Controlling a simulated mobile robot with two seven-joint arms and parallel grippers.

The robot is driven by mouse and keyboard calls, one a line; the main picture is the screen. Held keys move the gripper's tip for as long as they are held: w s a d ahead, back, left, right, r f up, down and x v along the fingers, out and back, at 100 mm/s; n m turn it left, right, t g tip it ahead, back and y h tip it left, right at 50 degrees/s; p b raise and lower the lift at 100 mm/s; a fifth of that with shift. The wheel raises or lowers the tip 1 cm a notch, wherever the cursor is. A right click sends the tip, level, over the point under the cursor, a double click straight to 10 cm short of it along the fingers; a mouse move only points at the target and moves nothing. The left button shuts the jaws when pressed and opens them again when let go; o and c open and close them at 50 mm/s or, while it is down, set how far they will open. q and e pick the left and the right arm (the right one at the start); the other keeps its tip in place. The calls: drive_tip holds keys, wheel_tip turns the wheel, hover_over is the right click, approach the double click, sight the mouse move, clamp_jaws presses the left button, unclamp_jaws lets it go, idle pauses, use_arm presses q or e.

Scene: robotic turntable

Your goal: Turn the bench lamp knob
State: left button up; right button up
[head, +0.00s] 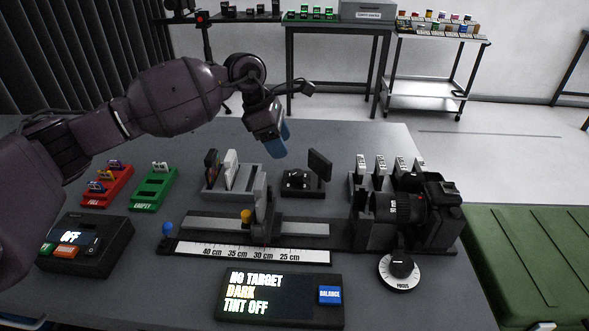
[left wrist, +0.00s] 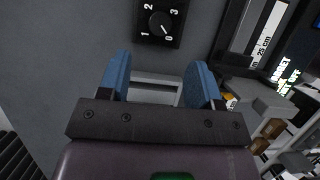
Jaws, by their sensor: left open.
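The bench lamp knob (left wrist: 160,23) is a dark round dial with a white pointer mark, on a black plate marked 0 to 3. It shows at the top of the left wrist view, with the pointer near 0. In the head view it appears to be on the small black base (head: 297,183) beside a tilted dark panel (head: 319,165). My left gripper (head: 279,143) has blue fingers and hangs above and behind that base. In the left wrist view the left gripper (left wrist: 160,82) is open, with the knob beyond its fingertips and apart from them. My right gripper is not in view.
A grey holder with upright cards (head: 230,168) stands left of the base. A ruler rail (head: 250,253) lies in front. A camera (head: 437,208) stands on the right, with a focus dial (head: 402,267) before it. Red (head: 106,186) and green (head: 153,188) trays lie left.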

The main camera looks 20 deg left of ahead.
sight(296, 172)
use_arm(q)
drive_tip(key=b+x, duration=0.1)
drive_tip(key=x, duration=0.7)
drive_tip(key=shift+d+f, duration=0.25)
drive_tip(key=shift+f, duration=0.15)
drive_tip(key=c, duration=0.9)
drive_tip(key=shift+w, duration=0.1)
